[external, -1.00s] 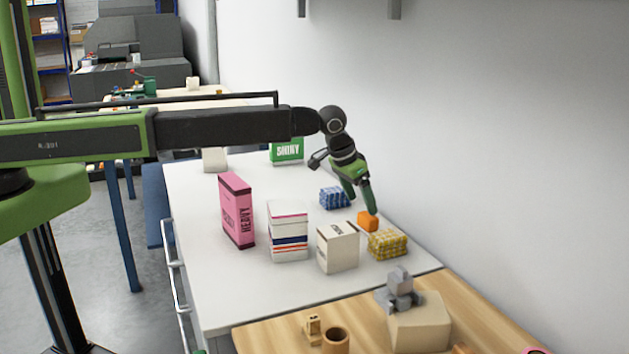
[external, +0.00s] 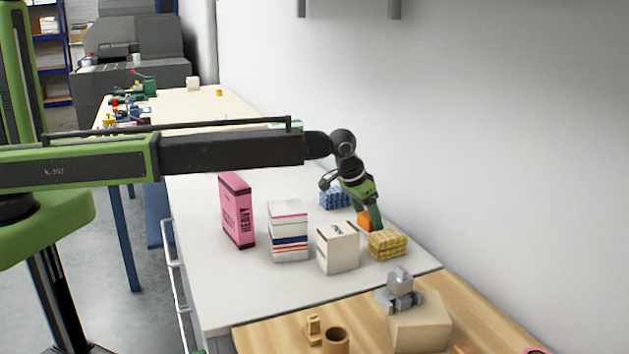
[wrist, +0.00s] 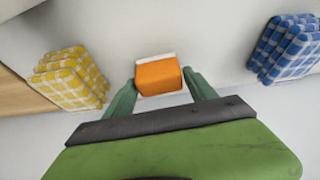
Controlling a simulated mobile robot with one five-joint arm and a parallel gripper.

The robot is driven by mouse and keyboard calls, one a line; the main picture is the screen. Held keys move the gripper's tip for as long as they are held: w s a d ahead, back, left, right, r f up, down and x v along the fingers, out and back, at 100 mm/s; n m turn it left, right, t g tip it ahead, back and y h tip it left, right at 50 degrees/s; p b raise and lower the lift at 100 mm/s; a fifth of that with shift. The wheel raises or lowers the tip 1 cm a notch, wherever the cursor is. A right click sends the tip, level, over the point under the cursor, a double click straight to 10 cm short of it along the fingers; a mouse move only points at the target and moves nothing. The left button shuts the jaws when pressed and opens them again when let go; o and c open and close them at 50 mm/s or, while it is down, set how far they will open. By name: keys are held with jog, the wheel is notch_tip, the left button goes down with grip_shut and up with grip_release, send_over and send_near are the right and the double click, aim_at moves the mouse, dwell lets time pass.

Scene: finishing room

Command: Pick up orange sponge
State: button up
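The orange sponge (wrist: 159,76) is a small orange block with a white edge, on the white table. In the wrist view it sits between the two fingertips of my gripper (wrist: 160,88). The fingers are spread on either side of it; the left finger is close to its side and a small gap shows on the right. In the external view the sponge (external: 365,220) is partly hidden behind my gripper (external: 372,218), which reaches down at it.
A yellow checked block (external: 388,244) is close by, left of the sponge in the wrist view. A blue checked block (external: 333,198) is on the other side. A white box (external: 338,247), striped box (external: 288,231) and pink box (external: 237,211) stand nearby. The wall is close behind.

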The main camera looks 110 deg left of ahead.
jog(key=c, duration=1)
jog(key=shift+o, duration=0.2)
